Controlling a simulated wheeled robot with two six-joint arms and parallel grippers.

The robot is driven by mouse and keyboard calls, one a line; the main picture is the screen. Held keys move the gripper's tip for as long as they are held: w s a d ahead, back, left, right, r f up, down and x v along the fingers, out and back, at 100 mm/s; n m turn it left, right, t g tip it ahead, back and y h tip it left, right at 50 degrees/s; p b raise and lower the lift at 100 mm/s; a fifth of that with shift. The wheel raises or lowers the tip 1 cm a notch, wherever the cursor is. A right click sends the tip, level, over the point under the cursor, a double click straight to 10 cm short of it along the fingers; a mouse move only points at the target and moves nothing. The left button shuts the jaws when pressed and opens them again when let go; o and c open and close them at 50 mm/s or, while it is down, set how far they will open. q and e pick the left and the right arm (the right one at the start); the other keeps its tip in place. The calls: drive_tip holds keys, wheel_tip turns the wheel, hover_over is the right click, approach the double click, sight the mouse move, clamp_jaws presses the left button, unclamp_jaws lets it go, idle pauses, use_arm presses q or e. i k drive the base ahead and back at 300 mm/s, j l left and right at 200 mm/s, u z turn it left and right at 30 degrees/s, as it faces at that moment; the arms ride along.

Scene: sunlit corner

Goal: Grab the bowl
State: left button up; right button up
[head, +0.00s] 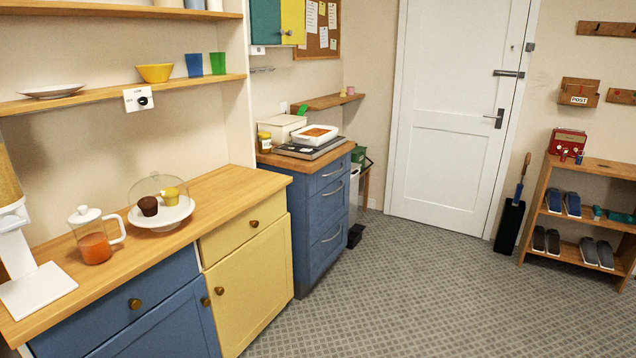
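A yellow bowl (155,73) stands upright on the lower wall shelf (180,89) at the upper left, above the wooden counter. It sits between a white plate (51,91) on its left and a blue cup (193,65) on its right. Neither of my grippers shows in the head view, so both are well apart from the bowl in the picture.
A green cup (217,63) stands right of the blue one. Below, the counter (215,190) holds a glass jug (95,240), a domed cake stand (160,216) and a white dispenser (35,290). The patterned floor (400,280) is clear before the door (450,110).

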sight(160, 73)
drive_tip(key=i+l, duration=0.1)
drive_tip(key=i, duration=0.8)
drive_tip(key=i+l+u, duration=0.1)
drive_tip(key=i, duration=0.8)
